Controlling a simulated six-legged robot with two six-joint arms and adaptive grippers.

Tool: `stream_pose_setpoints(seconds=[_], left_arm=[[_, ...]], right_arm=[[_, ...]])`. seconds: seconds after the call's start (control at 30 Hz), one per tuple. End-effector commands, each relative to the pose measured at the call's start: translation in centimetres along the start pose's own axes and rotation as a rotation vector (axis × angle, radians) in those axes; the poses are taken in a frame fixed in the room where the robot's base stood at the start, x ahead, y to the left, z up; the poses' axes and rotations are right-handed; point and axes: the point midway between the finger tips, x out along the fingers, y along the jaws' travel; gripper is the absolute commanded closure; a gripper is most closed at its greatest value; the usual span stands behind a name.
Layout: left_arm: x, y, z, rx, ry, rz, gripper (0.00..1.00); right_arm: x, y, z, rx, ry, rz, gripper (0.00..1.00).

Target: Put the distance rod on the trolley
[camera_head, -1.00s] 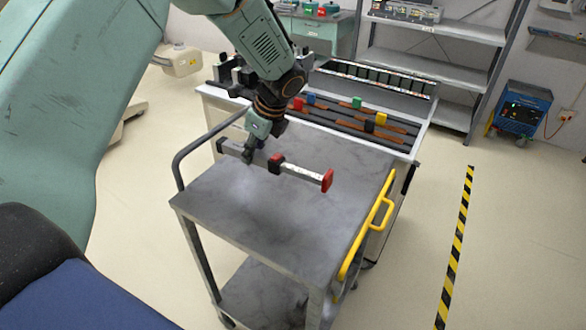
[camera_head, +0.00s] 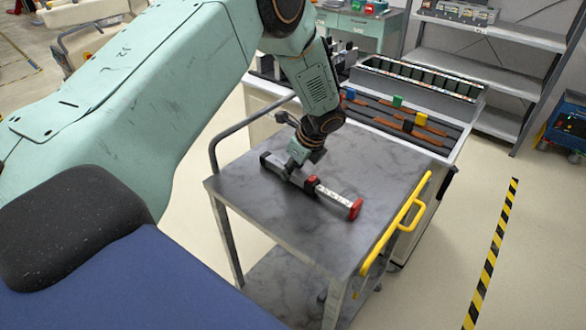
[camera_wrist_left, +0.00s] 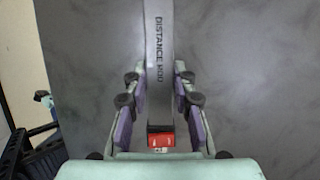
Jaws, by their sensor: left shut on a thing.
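In the left wrist view the rod (camera_wrist_left: 158,65), lettered "DISTANCE ROD", runs between the fingers of my left gripper (camera_wrist_left: 160,105), with a red part close to the palm. My right gripper is not in view.
The trolley has a yellow handle (camera_head: 396,236) at its right and a dark rail at its left. A striped floor line (camera_head: 491,255) runs at the right. The trolley's front top is clear.

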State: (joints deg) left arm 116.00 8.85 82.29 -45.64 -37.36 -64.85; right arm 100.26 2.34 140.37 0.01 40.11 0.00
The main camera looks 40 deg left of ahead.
Motion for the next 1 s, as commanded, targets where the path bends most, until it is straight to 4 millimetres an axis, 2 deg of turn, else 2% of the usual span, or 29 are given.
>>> stream_pose_setpoints(seconds=[0.17, 0.2, 0.43, 0.77, 0.87, 1.0], left_arm=[[-0.1, -0.2, 0.1, -0.002, 0.0, -0.001, 1.0], [-0.1, -0.1, 0.1, -0.001, 0.0, 0.0, 0.71], [-0.1, -0.1, 0.1, -0.001, 0.0, 0.0, 0.52], [-0.4, -0.1, 0.1, -0.001, 0.0, 0.0, 0.52], [-1.4, -0.2, 0.1, 0.0, -0.001, -0.003, 0.52], [-4.0, -0.2, 0.1, -0.001, -0.001, -0.004, 0.52]], right_arm=[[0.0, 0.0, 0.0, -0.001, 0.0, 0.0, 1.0], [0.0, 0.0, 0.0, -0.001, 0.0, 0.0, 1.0], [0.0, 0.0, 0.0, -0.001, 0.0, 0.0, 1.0], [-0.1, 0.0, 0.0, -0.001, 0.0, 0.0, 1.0], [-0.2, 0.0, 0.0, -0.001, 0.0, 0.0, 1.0], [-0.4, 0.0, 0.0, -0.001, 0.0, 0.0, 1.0]])
